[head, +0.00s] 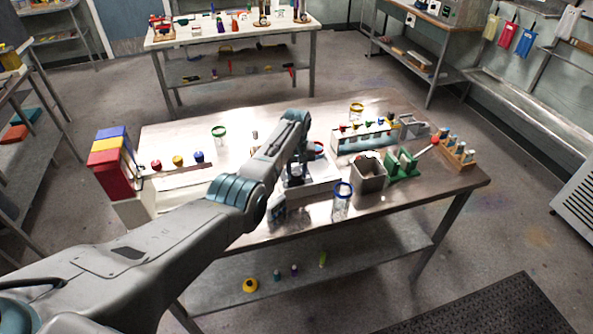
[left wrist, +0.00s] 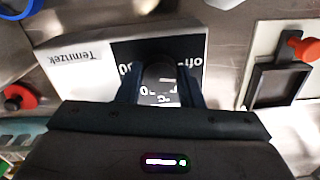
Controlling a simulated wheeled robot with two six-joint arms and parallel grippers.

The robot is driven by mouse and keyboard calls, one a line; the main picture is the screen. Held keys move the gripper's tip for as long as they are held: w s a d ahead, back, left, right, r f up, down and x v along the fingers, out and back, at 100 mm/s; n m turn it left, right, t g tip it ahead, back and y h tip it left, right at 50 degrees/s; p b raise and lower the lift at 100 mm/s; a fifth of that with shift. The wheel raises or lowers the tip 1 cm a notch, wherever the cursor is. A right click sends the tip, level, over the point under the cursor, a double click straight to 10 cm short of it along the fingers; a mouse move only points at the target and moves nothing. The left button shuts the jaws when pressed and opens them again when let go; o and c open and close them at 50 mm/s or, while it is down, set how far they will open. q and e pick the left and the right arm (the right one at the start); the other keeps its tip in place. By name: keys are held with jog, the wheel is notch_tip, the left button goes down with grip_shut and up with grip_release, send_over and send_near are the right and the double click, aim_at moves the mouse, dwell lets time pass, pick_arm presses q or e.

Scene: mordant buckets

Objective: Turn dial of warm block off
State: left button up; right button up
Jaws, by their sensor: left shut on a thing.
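The warm block (head: 318,187) is a white box near the middle of the table, largely covered by my left arm in the head view. The left wrist view shows its white top (left wrist: 85,62) with a "Temnzek" label and a black panel with white lettering. My left gripper (left wrist: 160,85) is over this panel, its fingers on either side of a dark round dial (left wrist: 158,70). It is shut on the dial. The fingers cover part of the lettering, and I cannot tell which mark the dial points to. In the head view the left gripper (head: 295,178) points down at the block.
A blue-rimmed jar (head: 342,202) stands close to the right front of the block. Red, yellow and blue boxes (head: 110,172) stand at the left edge.

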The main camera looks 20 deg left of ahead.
pick_arm(q)
jog(key=shift+w+r+n, duration=0.15)
jog(key=shift+n, duration=0.95)
jog(key=o, duration=0.7)
jog(key=shift+o, duration=1.3)
